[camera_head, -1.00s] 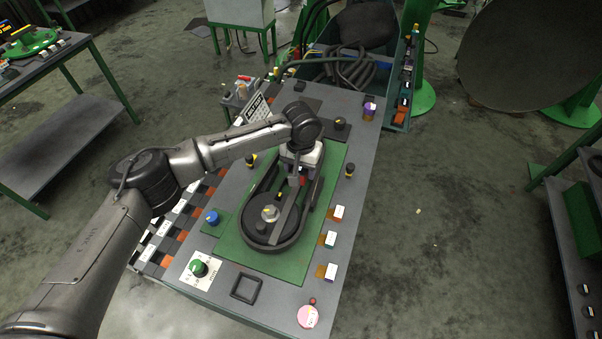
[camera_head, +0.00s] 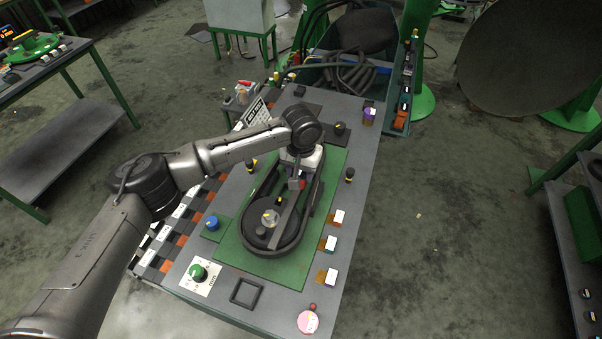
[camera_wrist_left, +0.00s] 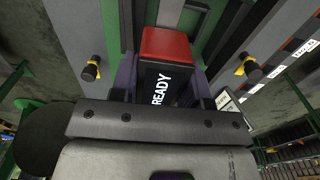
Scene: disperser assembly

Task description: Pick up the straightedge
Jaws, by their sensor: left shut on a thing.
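The straightedge (camera_head: 284,217) looks like a narrow grey bar lying lengthwise over the dark oval belt assembly (camera_head: 259,236) on the green plate. My left gripper (camera_head: 298,178) is over the bar's far part, shut on it. In the left wrist view, a block with a red top (camera_wrist_left: 165,43) and a black face reading "READY" sits between the fingers of my left gripper (camera_wrist_left: 163,84). A grey bar runs on beyond the block. Whether the bar is clear of the assembly cannot be told. My right gripper is not in view.
The grey table (camera_head: 210,297) carries a blue knob (camera_head: 212,222), a green knob (camera_head: 197,271), black-yellow posts (camera_head: 349,175), several white-topped blocks (camera_head: 331,243) and a pink disc (camera_head: 308,322). A bin with hoses (camera_head: 350,75) stands behind. Open floor lies to the right.

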